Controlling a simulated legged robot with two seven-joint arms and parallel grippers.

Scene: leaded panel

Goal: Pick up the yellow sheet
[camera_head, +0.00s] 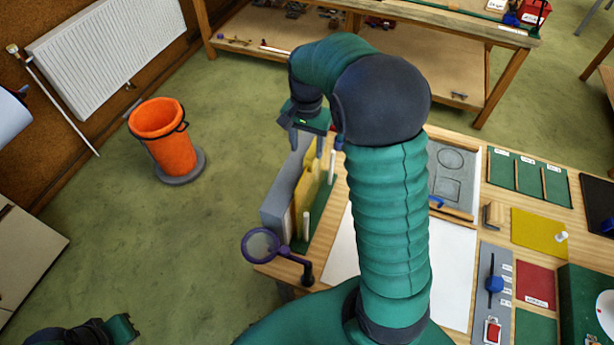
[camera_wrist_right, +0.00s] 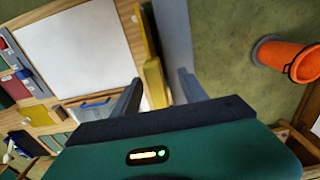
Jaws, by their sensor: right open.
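The yellow sheet (camera_head: 302,200) stands upright on edge in a green rack (camera_head: 322,212) with white posts, at the left end of the workbench. A grey sheet (camera_head: 273,208) stands beside it on the left. My right gripper (camera_head: 314,145) points down above the rack, open and empty. In the right wrist view, the yellow sheet (camera_wrist_right: 155,86) shows between the two fingers of the right gripper (camera_wrist_right: 159,79), with the grey sheet (camera_wrist_right: 174,35) behind. I cannot tell whether a finger touches either sheet. My left gripper (camera_head: 122,328) is partly visible at the bottom left, away from the bench.
A magnifier (camera_head: 262,245) on a purple stand is at the bench's front left corner. A white board (camera_head: 452,265) lies partly under my right arm. A flat yellow square (camera_head: 535,230) lies farther right. An orange bucket (camera_head: 163,135) stands on the open floor at left.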

